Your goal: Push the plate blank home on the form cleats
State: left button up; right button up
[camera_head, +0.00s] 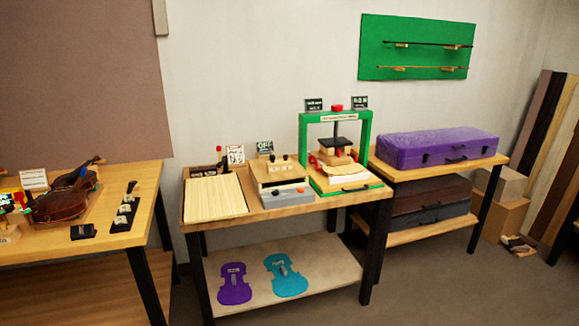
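A green press (366,135) with a red knob on top stands at the right end of the middle bench. A pale wooden piece (343,179), perhaps the form or the plate blank, lies on its bed under the dark screw plate. Red parts show beside it. I cannot tell the blank from the form or see cleats at this size. Pale flat wood (215,196) lies in a tray at the bench's left end. Neither of my grippers is in view.
A wooden box on a grey base (286,195) stands between tray and press. Purple and blue violin-shaped templates (234,283) lie on the lower shelf. A purple case (437,149) rests on the right bench. A violin (62,200) lies on the left bench.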

aim_at(211, 198)
jog(key=i+l+u, duration=0.35)
jog(key=i, duration=0.3)
jog(key=i+l+u, duration=0.3)
jog(key=i, duration=0.25)
jog(key=i+l, duration=0.05)
jog(key=l, duration=0.05)
